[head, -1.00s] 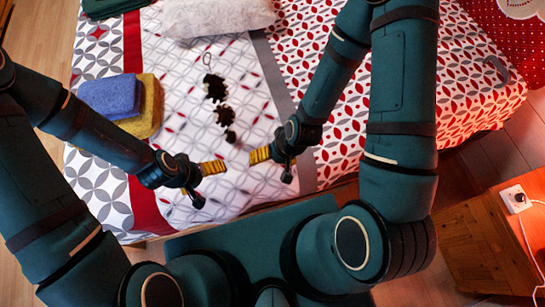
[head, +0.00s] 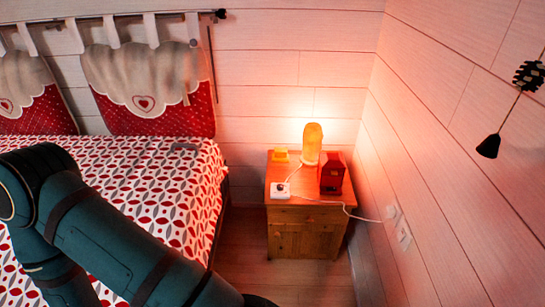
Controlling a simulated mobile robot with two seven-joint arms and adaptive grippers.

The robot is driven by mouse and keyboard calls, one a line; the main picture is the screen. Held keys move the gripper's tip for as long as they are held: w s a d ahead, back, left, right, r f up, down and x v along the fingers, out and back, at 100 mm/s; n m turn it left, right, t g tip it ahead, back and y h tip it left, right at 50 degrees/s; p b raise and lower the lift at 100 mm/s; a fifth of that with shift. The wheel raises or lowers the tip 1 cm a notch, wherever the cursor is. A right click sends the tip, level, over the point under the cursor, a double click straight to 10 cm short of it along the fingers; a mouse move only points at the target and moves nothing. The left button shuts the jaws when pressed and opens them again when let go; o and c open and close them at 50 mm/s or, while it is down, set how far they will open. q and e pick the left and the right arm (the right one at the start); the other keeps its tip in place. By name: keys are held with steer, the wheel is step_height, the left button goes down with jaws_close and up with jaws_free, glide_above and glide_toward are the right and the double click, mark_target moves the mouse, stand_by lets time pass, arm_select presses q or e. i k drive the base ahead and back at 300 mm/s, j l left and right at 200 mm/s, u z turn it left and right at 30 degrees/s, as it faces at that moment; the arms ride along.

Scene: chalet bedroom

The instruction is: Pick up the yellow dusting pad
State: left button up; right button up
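A small yellow object (head: 281,156) lies on the back left of the wooden nightstand (head: 292,215), left of the glowing lamp. It is too small to tell if it is the dusting pad. The yellow and blue pads that lay on the bed earlier are outside this view. Neither of my grippers is in view; only links of one of my arms show at lower left, over the bed.
The lit orange lamp (head: 312,145), a red box (head: 332,173) and a white socket block (head: 280,190) with a cable crowd the nightstand. A grey item (head: 185,147) lies on the bed (head: 150,185). A pull cord with a black knob (head: 488,146) hangs at right.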

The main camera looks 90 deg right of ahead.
mark_target(280, 154)
steer(key=k+l+z, duration=0.1)
steer(key=z, duration=1.05)
steer(key=j+z, duration=0.2)
steer(key=z, duration=1.6)
steer(key=i, duration=1.9)
steer(key=j+u, duration=0.05)
steer(key=j, duration=0.05)
